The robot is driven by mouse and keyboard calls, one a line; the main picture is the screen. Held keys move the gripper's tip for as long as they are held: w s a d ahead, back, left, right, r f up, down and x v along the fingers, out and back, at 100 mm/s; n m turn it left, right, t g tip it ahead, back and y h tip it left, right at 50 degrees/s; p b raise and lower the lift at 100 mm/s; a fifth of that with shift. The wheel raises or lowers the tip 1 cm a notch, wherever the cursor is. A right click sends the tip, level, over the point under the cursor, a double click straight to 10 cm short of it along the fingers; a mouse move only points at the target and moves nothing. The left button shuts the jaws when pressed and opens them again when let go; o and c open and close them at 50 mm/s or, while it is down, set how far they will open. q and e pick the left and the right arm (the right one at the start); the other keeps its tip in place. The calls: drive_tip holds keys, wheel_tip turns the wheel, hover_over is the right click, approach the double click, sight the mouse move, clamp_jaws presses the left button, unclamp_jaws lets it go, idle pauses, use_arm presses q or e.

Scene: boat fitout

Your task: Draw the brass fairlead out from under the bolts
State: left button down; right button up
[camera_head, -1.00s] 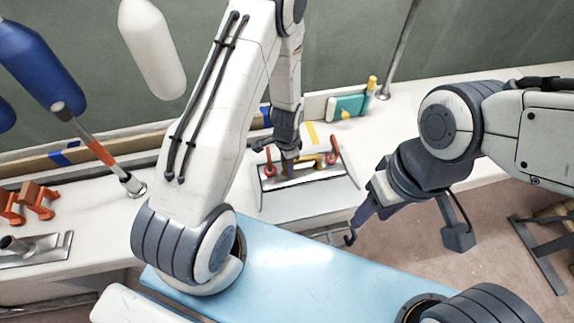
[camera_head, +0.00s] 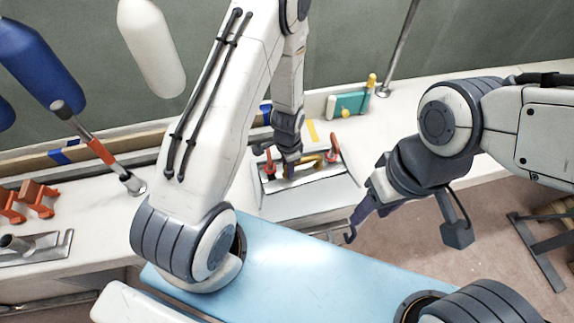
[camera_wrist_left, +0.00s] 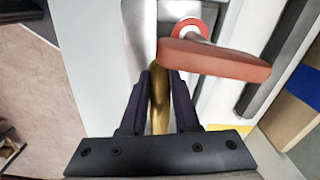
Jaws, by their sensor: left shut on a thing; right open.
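The brass fairlead (camera_head: 316,158) sits on a pale metal plate (camera_head: 300,179) at the counter's front edge. Two red-handled bolts stand at either end, one on the left (camera_head: 269,166) and one on the right (camera_head: 332,156). My left gripper (camera_head: 289,164) reaches down from above. In the left wrist view its dark fingers (camera_wrist_left: 158,88) are shut on the brass fairlead (camera_wrist_left: 157,112), and one red bolt handle (camera_wrist_left: 215,58) lies close above it. My right gripper (camera_head: 358,222) is open and empty, apart from the plate, in front of the counter.
A teal block (camera_head: 347,104) with a yellow-topped piece stands behind on the counter (camera_head: 420,105). Orange brackets (camera_head: 38,198) and a metal fitting (camera_head: 35,248) lie at the left. A blue panel (camera_head: 290,262) is in the foreground. Blue and white fenders hang at upper left.

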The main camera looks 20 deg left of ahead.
sight(291, 187)
use_arm(q)
drive_tip(key=shift+s+d, duration=0.6)
drive_tip(key=shift+s, duration=0.3)
drive_tip(key=shift+s+d, duration=0.6)
drive_tip(key=shift+s, duration=0.3)
drive_tip(key=shift+s+d, duration=0.2)
drive_tip(key=shift+s, duration=0.4)
drive_tip(key=shift+s+d+f, duration=0.1)
drive_tip(key=shift+s+d, duration=0.3)
drive_tip(key=shift+s, duration=0.2)
drive_tip(key=shift+s+d, duration=0.75)
drive_tip(key=shift+s, duration=0.2)
drive_tip(key=c, duration=0.6)
unclamp_jaws()
drive_tip(key=shift+d, duration=0.1)
drive_tip(key=shift+r, duration=0.2)
